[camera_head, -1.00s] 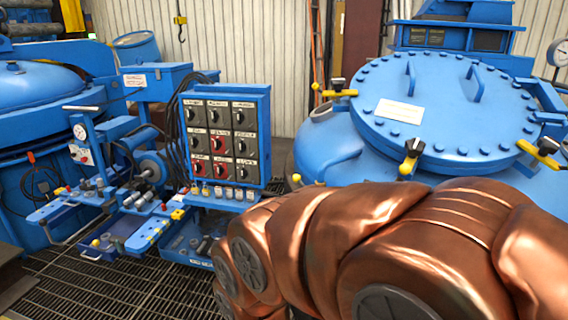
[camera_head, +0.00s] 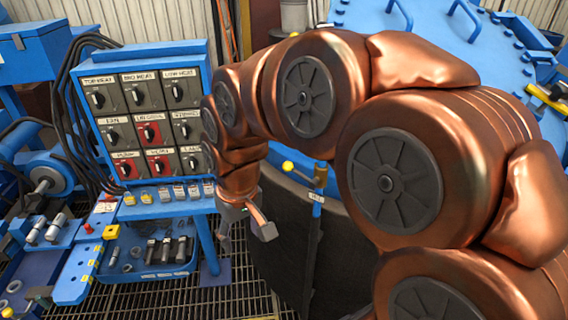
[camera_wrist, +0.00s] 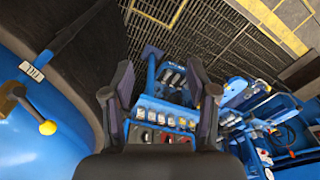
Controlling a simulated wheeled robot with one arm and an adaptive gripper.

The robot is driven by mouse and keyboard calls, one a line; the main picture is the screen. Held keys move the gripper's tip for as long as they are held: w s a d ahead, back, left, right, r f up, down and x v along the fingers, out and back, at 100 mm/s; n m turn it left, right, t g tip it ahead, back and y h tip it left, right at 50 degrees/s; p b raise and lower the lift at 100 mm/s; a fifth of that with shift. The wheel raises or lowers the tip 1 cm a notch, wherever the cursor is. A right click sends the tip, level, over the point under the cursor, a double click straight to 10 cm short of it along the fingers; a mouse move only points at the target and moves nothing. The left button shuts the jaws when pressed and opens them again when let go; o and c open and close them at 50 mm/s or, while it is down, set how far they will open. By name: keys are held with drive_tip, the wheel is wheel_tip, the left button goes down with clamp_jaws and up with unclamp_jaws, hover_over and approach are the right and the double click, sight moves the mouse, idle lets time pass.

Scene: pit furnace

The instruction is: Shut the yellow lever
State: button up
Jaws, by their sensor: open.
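The yellow lever ends in a yellow ball (camera_head: 288,166) and joins a small brass-coloured fitting (camera_head: 320,176) on the blue vessel's side. In the head view it points left, roughly level, above a white label. In the wrist view the yellow ball (camera_wrist: 47,128) is at the far left, outside the jaws. My gripper (camera_head: 246,226) hangs fingers-down, left of and below the ball, apart from it. In the wrist view my gripper (camera_wrist: 160,67) has its two fingers spread with nothing between them. My arm arches in front of the vessel and hides part of it.
The blue control box (camera_head: 146,112) with rotary switches stands left of my gripper, close to it. A blue tray (camera_head: 150,250) holding tools is beneath. The bolted blue lid (camera_head: 440,30) is behind my arm, with a yellow clamp (camera_head: 550,98). Grated floor (camera_head: 250,290) is clear below.

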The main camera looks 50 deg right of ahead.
drive_tip(key=w+d+r+m+t, duration=0.2)
drive_tip(key=w+d, duration=0.4)
drive_tip(key=d, duration=0.3)
drive_tip(key=r+m+t+h, duration=0.1)
drive_tip(key=r+m+h, duration=0.1)
hover_over(289, 163)
drive_tip(key=s, duration=0.2)
drive_tip(key=shift+a+p+x, duration=0.2)
drive_tip(key=shift+p+x, duration=0.2)
drive_tip(key=shift+x, duration=0.85)
drive_tip(key=shift+a+p+x, duration=0.15)
drive_tip(key=shift+p+x, duration=0.3)
drive_tip(key=shift+x, duration=0.8)
drive_tip(key=shift+a+p+x, duration=0.2)
drive_tip(key=shift+p+x, duration=0.2)
drive_tip(key=shift+x, duration=0.85)
drive_tip(key=shift+f, duration=0.1)
clamp_jaws()
